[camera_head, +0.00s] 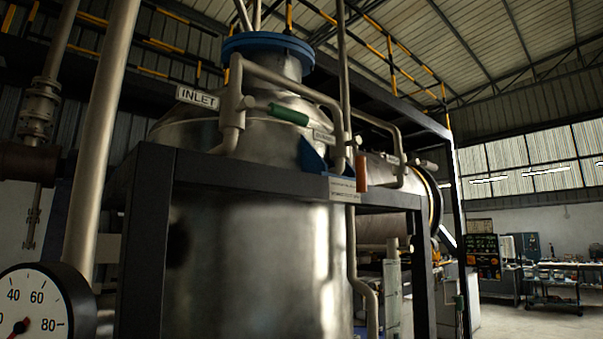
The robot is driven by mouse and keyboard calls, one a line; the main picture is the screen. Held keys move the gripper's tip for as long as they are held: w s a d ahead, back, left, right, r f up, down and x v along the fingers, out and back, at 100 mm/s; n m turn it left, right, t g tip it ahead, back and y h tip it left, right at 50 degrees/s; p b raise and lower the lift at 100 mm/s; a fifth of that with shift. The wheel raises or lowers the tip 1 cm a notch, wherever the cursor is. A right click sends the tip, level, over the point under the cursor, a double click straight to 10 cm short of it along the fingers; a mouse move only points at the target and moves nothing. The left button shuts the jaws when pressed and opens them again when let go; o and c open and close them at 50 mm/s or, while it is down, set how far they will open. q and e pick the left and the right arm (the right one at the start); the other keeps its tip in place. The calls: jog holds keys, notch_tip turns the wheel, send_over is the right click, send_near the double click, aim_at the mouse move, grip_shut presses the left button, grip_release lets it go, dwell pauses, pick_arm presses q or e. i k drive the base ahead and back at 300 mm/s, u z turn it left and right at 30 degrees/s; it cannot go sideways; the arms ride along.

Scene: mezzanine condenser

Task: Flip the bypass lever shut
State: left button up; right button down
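Several lever valves sit on the pipes in front of the steel vessel. A lever with a green grip (288,114) points right from the valve beside the "INLET" tag (198,97). A lever with an orange-brown grip (361,172) hangs down at the middle valve, next to a small tag (323,137) whose word I cannot read. A third lever with a pale grip (429,165) points right from a valve further right. I cannot tell which of them is the bypass lever. Neither of my grippers is in view.
A black frame (265,175) crosses in front of the steel vessel (255,250). A pressure gauge (40,305) and a thick pipe (100,140) stand close at left. A control panel (487,257) and a cart (553,290) are further back right, with open floor between.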

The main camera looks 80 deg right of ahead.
aim_at(360, 161)
jog(key=z, duration=2.85)
